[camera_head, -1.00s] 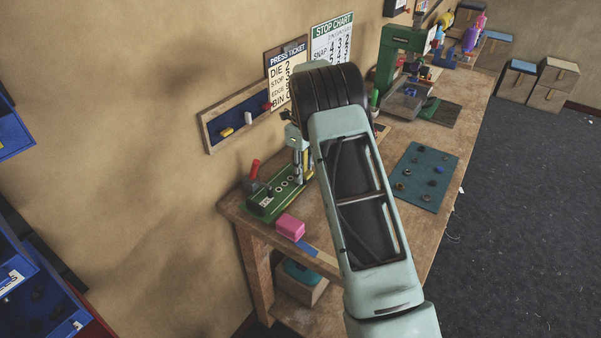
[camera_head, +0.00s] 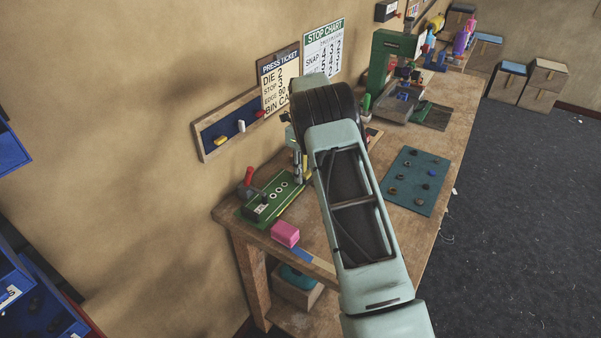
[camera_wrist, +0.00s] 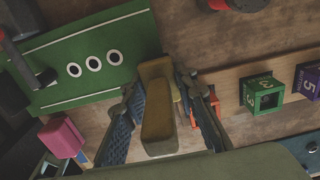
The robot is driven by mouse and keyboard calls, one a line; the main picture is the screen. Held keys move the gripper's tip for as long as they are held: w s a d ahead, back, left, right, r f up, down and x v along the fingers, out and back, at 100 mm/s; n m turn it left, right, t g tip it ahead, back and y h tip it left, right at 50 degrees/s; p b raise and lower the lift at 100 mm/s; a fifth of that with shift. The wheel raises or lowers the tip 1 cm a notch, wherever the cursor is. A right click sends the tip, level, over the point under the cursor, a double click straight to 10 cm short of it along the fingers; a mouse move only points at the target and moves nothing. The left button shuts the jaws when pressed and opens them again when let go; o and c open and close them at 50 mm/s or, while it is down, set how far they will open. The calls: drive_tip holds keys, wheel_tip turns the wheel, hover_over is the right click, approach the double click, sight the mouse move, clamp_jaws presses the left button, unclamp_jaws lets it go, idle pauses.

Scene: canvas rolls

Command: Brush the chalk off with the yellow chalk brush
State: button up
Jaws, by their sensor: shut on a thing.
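My gripper (camera_wrist: 160,88) is shut on the yellow chalk brush (camera_wrist: 158,118), which lies between its two blue-grey fingers in the wrist view. In the head view, my gripper (camera_head: 301,170) is beside the right end of a green board (camera_head: 262,208) on the bench, largely hidden by my arm. The green board (camera_wrist: 112,62) has three white rings with dark centres and white edge lines, and lies left of the brush in the wrist view. The brush overlaps its right edge there; I cannot tell whether they touch. I cannot make out loose chalk.
A pink block (camera_head: 285,233) sits at the bench's near edge. A red-handled tool (camera_head: 248,182) stands by the board's left end. A teal mat (camera_head: 413,181) with several small parts lies to the right. Green and purple numbered blocks (camera_wrist: 264,94) stand on a wooden strip.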

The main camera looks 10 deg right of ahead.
idle(0.3)
drive_tip(key=shift+r+p, duration=1.85)
drive_tip(key=shift+r, duration=1.7)
